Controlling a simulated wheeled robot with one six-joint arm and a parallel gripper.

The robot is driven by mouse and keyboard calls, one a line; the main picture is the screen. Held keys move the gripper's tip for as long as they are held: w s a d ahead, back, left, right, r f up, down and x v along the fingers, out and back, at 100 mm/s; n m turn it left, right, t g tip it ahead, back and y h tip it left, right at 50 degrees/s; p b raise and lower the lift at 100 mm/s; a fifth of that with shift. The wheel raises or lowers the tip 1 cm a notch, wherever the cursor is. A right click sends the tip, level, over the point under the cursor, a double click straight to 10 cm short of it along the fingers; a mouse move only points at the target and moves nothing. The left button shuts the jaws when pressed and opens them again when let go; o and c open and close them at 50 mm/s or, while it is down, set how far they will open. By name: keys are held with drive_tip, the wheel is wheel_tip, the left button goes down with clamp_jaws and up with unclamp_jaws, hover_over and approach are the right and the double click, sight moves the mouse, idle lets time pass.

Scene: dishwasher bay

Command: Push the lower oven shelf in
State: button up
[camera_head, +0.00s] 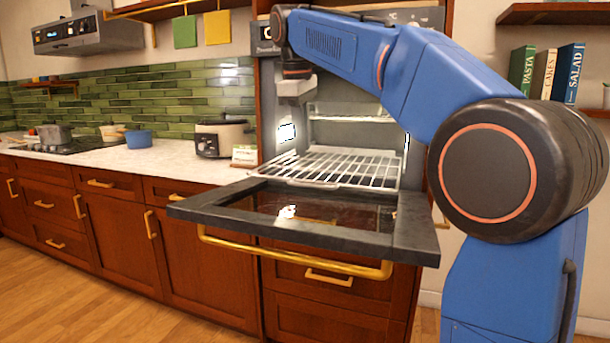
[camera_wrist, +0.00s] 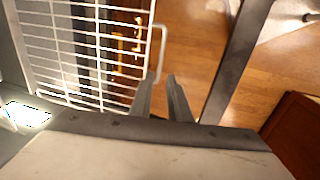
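The oven stands open with its door (camera_head: 412,228) folded down flat. The lower oven shelf (camera_head: 345,168), a white wire rack, sticks partly out over the open door. It also fills the upper left of the wrist view (camera_wrist: 85,50), with a raised wire loop along its front edge. My gripper (camera_wrist: 161,78) has its two dark fingers slightly apart, with their tips close to that loop. I cannot tell whether they touch the wire. In the head view my wrist hangs above the left side of the shelf, and its fingertips are not clear.
An upper shelf (camera_head: 350,117) sits inside the oven cavity. A gold handle (camera_head: 290,258) runs along the door's front edge. A rice cooker (camera_head: 222,137) and a small card (camera_head: 245,155) stand on the counter left of the oven. The floor in front is clear.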

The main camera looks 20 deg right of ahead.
sight(305, 185)
drive_tip(key=f, duration=0.3)
drive_tip(key=w+f, duration=0.1)
drive_tip(key=f, duration=0.2)
drive_tip(key=d+f, duration=0.1)
drive_tip(key=f, duration=0.2)
drive_tip(key=shift+w, duration=0.2)
drive_tip(key=shift+c, duration=0.6)
clamp_jaws()
idle(0.6)
